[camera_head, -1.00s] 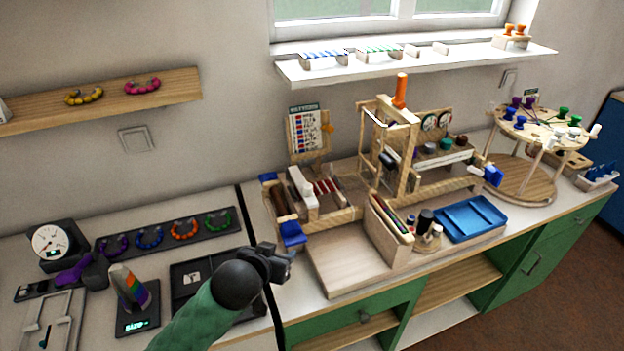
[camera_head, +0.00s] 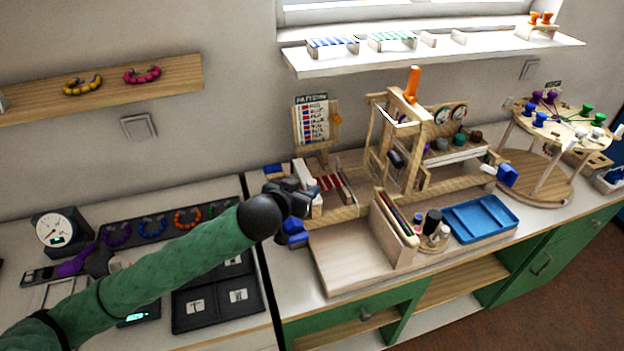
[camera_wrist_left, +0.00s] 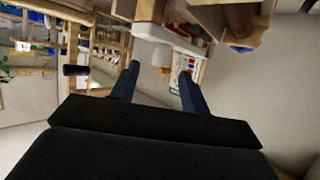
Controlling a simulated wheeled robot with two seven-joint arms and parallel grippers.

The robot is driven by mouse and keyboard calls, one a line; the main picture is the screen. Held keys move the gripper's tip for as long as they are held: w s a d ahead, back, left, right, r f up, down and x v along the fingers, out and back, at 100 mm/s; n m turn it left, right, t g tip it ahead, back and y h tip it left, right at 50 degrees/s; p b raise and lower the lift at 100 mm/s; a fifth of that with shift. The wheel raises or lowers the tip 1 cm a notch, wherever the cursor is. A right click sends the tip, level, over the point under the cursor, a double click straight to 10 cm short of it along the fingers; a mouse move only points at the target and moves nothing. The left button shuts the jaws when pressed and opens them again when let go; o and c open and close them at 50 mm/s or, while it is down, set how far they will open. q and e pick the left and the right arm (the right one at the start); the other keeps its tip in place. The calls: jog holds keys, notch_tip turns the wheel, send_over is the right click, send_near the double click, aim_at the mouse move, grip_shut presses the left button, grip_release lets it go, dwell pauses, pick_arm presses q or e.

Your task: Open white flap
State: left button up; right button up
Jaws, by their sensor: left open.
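The white flap (camera_head: 317,204) is a narrow white piece on the left part of the wooden bead unit. In the head view my left gripper (camera_head: 302,196) is in front of it and hides much of it. In the left wrist view a long white piece (camera_wrist_left: 165,36), likely the flap, lies beyond the fingertips, with a small pale round knob (camera_wrist_left: 162,57) at its near side. My left gripper (camera_wrist_left: 160,75) is open there, with the knob appearing between its fingers. I cannot tell whether they touch. The right gripper is not in view.
A wooden frame with an orange handle (camera_head: 412,84) stands to the right. A blue tray (camera_head: 480,218) and a black tray (camera_head: 188,311) lie on the counter. The wooden board (camera_head: 345,265) has bare room.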

aim_at(311, 182)
pick_arm(q)
jog(key=p+x, duration=0.1)
jog(key=x, duration=0.2)
jog(key=shift+w+d, duration=0.1)
jog(key=shift+w, duration=0.15)
jog(key=shift+w+d+f, duration=0.3)
jog(key=shift+w+f, duration=0.15)
jog(key=shift+w, duration=0.05)
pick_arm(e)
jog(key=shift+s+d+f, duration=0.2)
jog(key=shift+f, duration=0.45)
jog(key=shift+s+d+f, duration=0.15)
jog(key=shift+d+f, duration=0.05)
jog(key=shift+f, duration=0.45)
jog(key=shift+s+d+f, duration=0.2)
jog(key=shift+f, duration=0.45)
pick_arm(q)
grip_shut()
